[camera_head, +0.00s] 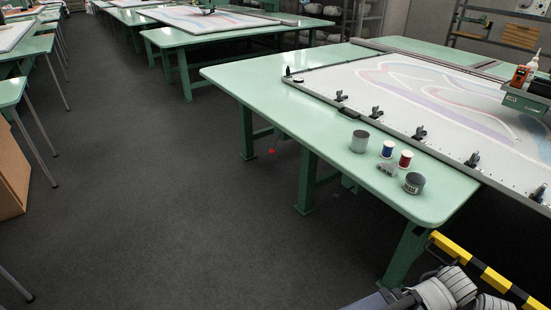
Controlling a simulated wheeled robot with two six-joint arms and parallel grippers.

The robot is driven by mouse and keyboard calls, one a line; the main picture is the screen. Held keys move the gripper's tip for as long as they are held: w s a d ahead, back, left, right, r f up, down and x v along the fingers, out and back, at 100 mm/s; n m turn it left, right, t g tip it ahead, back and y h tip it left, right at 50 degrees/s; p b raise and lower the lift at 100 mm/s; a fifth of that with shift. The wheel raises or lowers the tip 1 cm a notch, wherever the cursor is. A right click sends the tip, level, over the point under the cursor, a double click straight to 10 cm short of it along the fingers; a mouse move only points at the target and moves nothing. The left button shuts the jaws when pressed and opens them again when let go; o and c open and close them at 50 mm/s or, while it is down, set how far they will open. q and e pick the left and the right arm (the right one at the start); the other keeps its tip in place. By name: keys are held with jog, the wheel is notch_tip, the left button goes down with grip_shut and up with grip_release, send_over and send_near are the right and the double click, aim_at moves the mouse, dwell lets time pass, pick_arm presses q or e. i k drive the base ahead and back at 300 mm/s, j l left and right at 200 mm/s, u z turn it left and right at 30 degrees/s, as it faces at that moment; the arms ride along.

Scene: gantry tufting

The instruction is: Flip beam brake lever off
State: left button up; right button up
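A thin lever with a red knob (272,151) hangs below the left edge of the near green table (240,80); it may be the brake lever, but I cannot tell for certain. A green gantry carriage (526,102) shows at the right edge, over the stretched white cloth (400,85). An orange device and a white bottle are on it, and the rest of the beam is cut off. Neither gripper is in view. Grey and white jointed parts, possibly mine, show at the bottom right.
On the near table's front edge stand a grey tin (360,141), blue spool (387,149), red spool (405,159) and dark tin (414,183). Black clamps line the cloth frame. A yellow-black striped bar (486,272) is at the bottom right. The dark floor left of the table is clear.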

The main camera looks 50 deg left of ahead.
aim_at(272, 150)
jog(key=l+u, duration=0.1)
jog(key=u, duration=0.35)
jog(key=l+u, duration=0.1)
jog(key=u, duration=0.4)
jog(key=l+u, duration=0.1)
jog(key=u, duration=0.8)
jog(key=k+l, duration=0.05)
